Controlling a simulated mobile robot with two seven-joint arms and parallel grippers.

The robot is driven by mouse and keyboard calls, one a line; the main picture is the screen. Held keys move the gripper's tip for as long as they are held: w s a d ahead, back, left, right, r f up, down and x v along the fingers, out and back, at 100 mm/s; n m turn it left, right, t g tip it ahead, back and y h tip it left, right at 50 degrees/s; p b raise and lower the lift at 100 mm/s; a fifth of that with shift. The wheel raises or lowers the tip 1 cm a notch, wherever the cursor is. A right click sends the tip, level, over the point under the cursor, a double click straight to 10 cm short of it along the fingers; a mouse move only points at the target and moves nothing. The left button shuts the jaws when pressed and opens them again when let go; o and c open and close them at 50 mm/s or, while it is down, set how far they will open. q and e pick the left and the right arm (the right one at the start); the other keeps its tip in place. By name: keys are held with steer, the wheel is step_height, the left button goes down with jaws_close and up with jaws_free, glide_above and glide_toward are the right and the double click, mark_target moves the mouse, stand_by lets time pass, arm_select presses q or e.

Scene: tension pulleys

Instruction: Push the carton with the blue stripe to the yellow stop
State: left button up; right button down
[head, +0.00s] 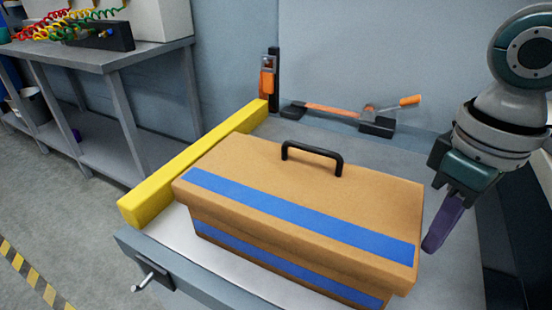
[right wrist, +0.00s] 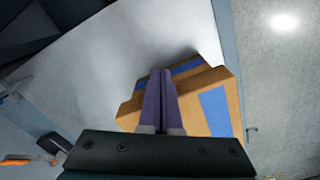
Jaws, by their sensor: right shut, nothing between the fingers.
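The carton (head: 350,200) is brown with a blue stripe along its lid and lower side, and a black handle (head: 312,154) on top. It sits upright on the grey table. The yellow stop (head: 190,160) is a long bar along the table's left side. The carton's left end is close to it; I cannot tell whether they touch. My right gripper (head: 430,245) points down by the carton's right end, fingers shut and empty. In the right wrist view, its purple fingers (right wrist: 160,75) overlap the carton (right wrist: 188,108); contact is unclear. My left gripper is not in view.
An orange clamp (head: 267,78) stands at the stop's far end. An orange-handled tool (head: 345,112) lies behind the carton near the wall. A metal handle (head: 150,275) sticks out at the table's front left. A grey workbench (head: 110,58) stands at the left.

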mark_target(375, 210)
steer(key=shift+w+a+b, duration=0.1)
steer(key=shift+w+a, duration=0.35)
steer(key=shift+a, duration=0.3)
steer(key=shift+w+a+b, duration=0.1)
steer(key=shift+w+a, duration=0.35)
steer(key=shift+a, duration=0.35)
steer(key=shift+w+a+b, duration=0.1)
steer(key=shift+w+a, duration=0.35)
steer(key=shift+a, duration=0.3)
steer(key=shift+w+a+b, duration=0.2)
steer(key=shift+w+a, duration=0.15)
steer(key=shift+a, duration=0.2)
steer(key=shift+w+a+b, duration=0.2)
steer(key=shift+w+a, duration=0.1)
steer(key=shift+a, duration=0.2)
steer(key=shift+w+a+b, duration=0.55)
steer(key=shift+a, duration=0.3)
steer(key=shift+s+d+r+p, duration=0.15)
steer(key=shift+d+p, duration=0.15)
steer(key=shift+p, duration=0.35)
steer(key=shift+s+d+p, duration=0.4)
steer(key=shift+d+p, duration=0.2)
steer(key=shift+p, duration=0.2)
step_height(375, 210, up, 8)
steer(key=p, duration=0.9)
